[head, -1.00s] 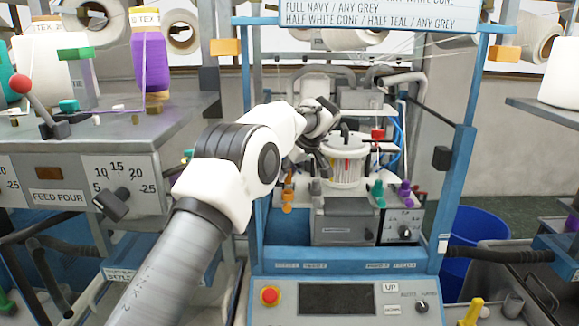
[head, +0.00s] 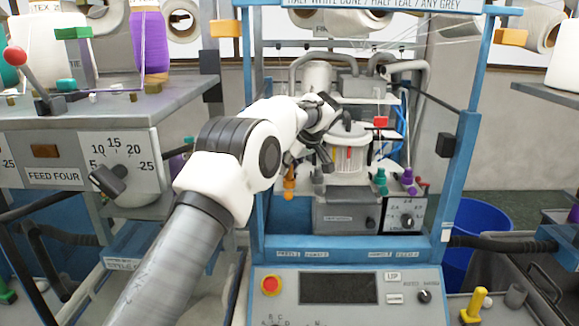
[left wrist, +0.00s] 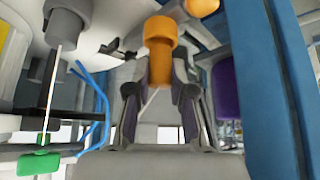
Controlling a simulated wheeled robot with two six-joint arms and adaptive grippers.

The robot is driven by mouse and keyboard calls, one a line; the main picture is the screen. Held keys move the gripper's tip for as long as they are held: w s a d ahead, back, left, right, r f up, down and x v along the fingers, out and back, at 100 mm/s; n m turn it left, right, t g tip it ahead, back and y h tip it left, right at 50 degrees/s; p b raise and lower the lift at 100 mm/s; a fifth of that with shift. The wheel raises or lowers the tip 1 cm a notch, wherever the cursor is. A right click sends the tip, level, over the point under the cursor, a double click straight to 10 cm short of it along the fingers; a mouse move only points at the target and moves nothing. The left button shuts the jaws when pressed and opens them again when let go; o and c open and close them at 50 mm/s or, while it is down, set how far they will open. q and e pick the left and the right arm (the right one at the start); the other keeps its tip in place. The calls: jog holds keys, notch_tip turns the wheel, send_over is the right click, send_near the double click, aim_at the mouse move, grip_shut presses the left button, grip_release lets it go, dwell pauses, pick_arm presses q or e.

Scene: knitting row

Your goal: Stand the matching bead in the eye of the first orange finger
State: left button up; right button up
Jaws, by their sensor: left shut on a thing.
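My left gripper (head: 308,163) reaches in from the left, in front of the knitting machine's round white head (head: 349,150). In the left wrist view its two fingers (left wrist: 157,98) are closed around the lower part of an orange piece (left wrist: 158,45), which looks like the bead. In the head view an orange finger (head: 289,184) stands just left of and below my gripper. Another orange part shows at the top of the left wrist view (left wrist: 202,7). The eye of the finger cannot be made out. My right gripper is not in view.
Teal (head: 381,181) and purple (head: 407,178) fingers stand right of the white head. Blue frame posts (head: 460,180) flank the working space. A control panel with a red button (head: 270,284) lies in front. The feed box (head: 70,150) is at the left.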

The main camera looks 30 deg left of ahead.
pick_arm(q)
jog(key=shift+f+b, duration=0.4)
jog(key=shift+f, duration=0.3)
jog(key=o, duration=0.8)
jog(key=v, duration=1.2)
jog(key=shift+w, duration=0.1)
